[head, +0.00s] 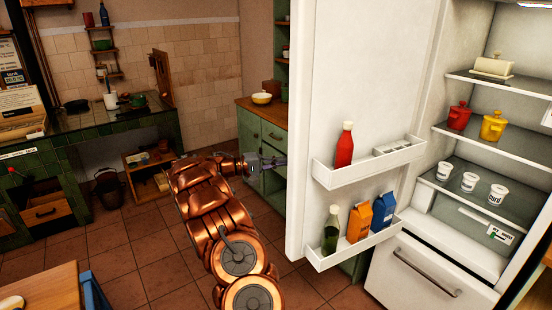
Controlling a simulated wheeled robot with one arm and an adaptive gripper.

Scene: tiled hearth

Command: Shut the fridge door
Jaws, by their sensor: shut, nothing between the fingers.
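The white fridge door (375,75) stands wide open, swung out to the left of the fridge body (470,40). Its inner side faces me, with two shelves holding a red bottle (344,146), a green bottle (331,230) and two cartons, one orange (359,222) and one blue (384,209). My copper arm reaches forward from the bottom of the head view. My gripper (280,161) is shut and empty, left of the door's free edge. I cannot tell whether its tip touches the door. The door's outer side is hidden.
Fridge shelves hold red (459,115) and yellow pots (493,126) and several white cups. A green cabinet (262,135) with a yellow bowl (261,98) stands behind my gripper. A wooden table corner (45,288) is at lower left. Tiled floor (140,240) is open left of my arm.

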